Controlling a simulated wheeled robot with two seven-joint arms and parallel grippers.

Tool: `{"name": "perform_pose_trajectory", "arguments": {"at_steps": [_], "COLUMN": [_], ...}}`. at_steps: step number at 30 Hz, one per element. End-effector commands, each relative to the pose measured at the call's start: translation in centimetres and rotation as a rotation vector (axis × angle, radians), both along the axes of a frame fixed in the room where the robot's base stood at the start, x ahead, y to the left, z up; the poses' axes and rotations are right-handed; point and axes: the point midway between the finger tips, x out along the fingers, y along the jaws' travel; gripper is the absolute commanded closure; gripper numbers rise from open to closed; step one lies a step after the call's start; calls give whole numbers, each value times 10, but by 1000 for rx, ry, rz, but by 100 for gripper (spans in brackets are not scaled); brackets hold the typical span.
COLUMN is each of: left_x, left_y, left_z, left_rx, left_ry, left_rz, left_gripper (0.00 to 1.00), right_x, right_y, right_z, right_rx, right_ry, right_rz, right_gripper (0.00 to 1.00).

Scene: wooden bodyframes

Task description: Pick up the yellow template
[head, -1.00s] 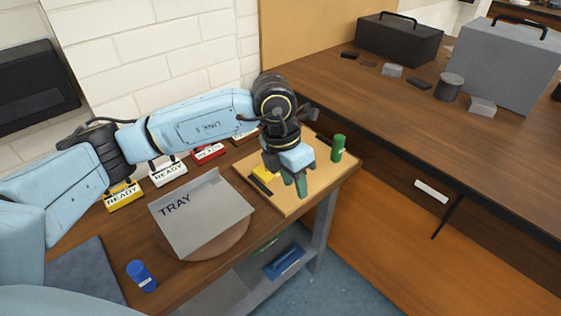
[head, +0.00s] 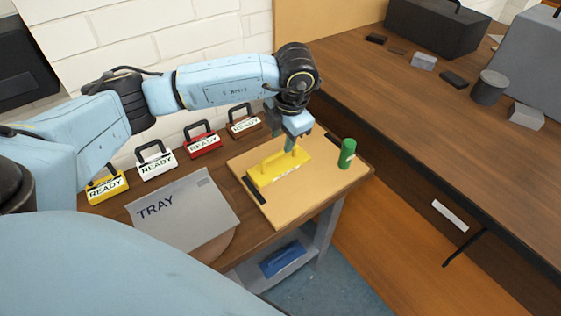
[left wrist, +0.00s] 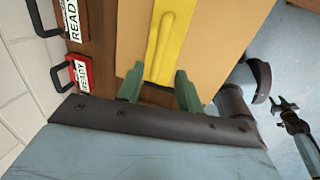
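The yellow template (head: 270,171) lies flat on the light wooden board (head: 280,205), a long piece with a raised ridge along it. It also shows in the left wrist view (left wrist: 168,40), its near end close to my left gripper. My left gripper (head: 297,146) is over the template's far right end. In the left wrist view its two green fingers (left wrist: 159,90) are apart, the template's end in line with the gap. I cannot tell whether they touch it. What looks like my right gripper (left wrist: 284,105) is small at the right edge there, fingers apart, away from the template.
A green cylinder (head: 347,153) stands on the board, right of my left gripper. A grey tray (head: 195,225) lies to the left. Several READY tags with black handles, including a yellow one (head: 107,187), line the wall. A larger table (head: 420,105) stands at right.

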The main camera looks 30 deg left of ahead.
Motion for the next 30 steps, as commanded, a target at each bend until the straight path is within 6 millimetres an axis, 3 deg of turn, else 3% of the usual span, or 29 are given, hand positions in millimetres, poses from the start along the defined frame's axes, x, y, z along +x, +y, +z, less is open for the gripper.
{"name": "perform_pose_trajectory", "arguments": {"at_steps": [4,10,18,27,30], "left_x": [2,3,9,10,10], "left_y": [3,6,13,14,14], "left_z": [-20,-34,-70,-75,-75], "left_rx": [-1,0,-1,-1,-1], "left_ry": [1,2,1,0,0], "left_rz": [1,0,0,-1,-1], "left_gripper": [64,64,64,64,76], "right_x": [-7,8,17,13,11], "right_y": [-3,-4,-3,-6,-6], "right_z": [-2,-2,-4,-5,-5], "right_rx": [-5,-5,-3,-7,-8], "right_ry": [12,-11,-27,-20,-18], "right_rz": [1,3,4,5,5], "right_gripper": [64,64,64,64,64]}}
